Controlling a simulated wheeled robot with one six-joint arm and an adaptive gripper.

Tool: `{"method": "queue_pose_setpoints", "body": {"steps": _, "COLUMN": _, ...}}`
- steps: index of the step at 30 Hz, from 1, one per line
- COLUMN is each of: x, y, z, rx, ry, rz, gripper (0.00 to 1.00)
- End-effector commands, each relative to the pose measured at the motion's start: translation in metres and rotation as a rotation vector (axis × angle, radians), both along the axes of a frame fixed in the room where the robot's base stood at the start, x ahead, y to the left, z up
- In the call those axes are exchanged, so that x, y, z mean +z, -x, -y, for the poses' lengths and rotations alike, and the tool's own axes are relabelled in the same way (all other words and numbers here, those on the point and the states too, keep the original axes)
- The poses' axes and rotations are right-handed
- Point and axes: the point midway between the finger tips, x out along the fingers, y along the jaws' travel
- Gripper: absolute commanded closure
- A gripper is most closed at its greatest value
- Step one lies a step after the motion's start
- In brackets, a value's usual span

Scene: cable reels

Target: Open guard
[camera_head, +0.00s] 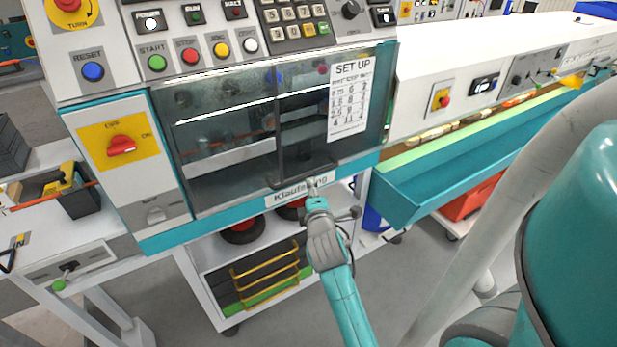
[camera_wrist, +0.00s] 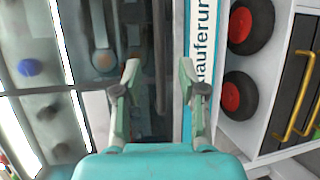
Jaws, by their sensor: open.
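The guard (camera_head: 220,125) is a tinted see-through pane over the front of the machine, with a "SET UP" sheet (camera_head: 349,98) on its right part. It looks closed, its lower edge just above the teal sill. A dark bar handle (camera_head: 290,180) runs along its bottom; in the wrist view the handle (camera_wrist: 161,50) is an upright dark bar. My gripper (camera_head: 313,186) is at the handle from the front. In the wrist view my gripper (camera_wrist: 158,75) is open, with the bar between its fingertips in the picture. I cannot tell whether the fingers touch it.
The control panel (camera_head: 205,35) with buttons and keypad is above the guard. A red rotary switch (camera_head: 121,145) is to its left. A teal trough (camera_head: 470,165) extends to the right. Below is a white cart (camera_head: 205,285) with dark reels (camera_wrist: 250,25). Grey floor is open in front.

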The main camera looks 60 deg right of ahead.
Motion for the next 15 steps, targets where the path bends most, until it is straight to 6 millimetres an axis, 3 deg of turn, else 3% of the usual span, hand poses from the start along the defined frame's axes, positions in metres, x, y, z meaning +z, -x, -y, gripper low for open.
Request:
{"method": "queue_pose_setpoints", "body": {"steps": 9, "x": -0.009, "y": -0.032, "z": 0.045, "rx": 0.000, "ry": 0.000, "rz": 0.002, "gripper": 0.59}}
{"method": "queue_pose_setpoints", "body": {"steps": 15, "x": -0.014, "y": -0.045, "z": 0.064, "rx": 0.000, "ry": 0.000, "rz": 0.002, "gripper": 0.59}}
